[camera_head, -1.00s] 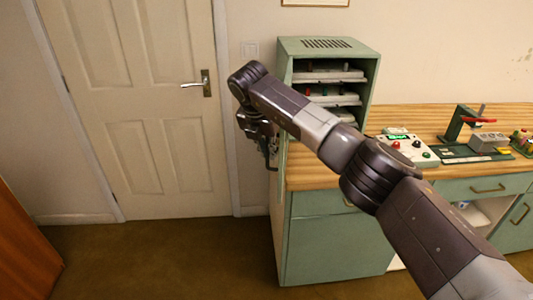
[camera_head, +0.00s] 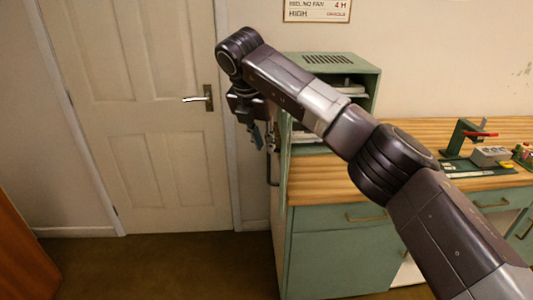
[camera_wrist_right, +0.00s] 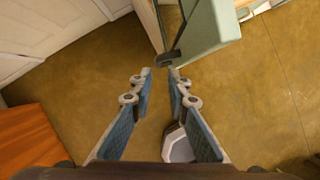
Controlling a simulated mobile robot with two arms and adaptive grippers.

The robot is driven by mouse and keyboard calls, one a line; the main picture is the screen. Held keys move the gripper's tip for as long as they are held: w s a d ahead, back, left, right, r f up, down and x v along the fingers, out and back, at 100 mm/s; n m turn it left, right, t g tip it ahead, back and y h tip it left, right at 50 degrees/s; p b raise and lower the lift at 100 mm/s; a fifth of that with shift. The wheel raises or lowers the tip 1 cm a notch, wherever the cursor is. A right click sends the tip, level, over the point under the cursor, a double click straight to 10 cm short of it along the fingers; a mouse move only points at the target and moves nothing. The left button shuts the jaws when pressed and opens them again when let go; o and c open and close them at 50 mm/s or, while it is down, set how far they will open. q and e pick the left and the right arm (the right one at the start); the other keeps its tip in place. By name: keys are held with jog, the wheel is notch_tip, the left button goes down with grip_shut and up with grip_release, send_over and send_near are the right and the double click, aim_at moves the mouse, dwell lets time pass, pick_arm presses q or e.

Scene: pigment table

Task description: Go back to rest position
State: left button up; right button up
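My right arm reaches in from the lower right of the head view, across the front of the green cabinet (camera_head: 366,88). My right gripper (camera_head: 261,136) hangs below the wrist, just left of the cabinet and in front of the wall by the door. My left arm and gripper are not in view.
A green cabinet corner with a dark handle (camera_wrist_right: 168,57) is close beyond the fingertips. A wooden counter (camera_head: 325,180) carries a green stand (camera_head: 460,137). The white door (camera_head: 165,170) is at left. A pale angular object (camera_wrist_right: 180,148) shows partly behind a finger. Floor lies open below.

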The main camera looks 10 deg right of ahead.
jog(key=shift+s+r, duration=0.1)
jog(key=shift+r, duration=0.3)
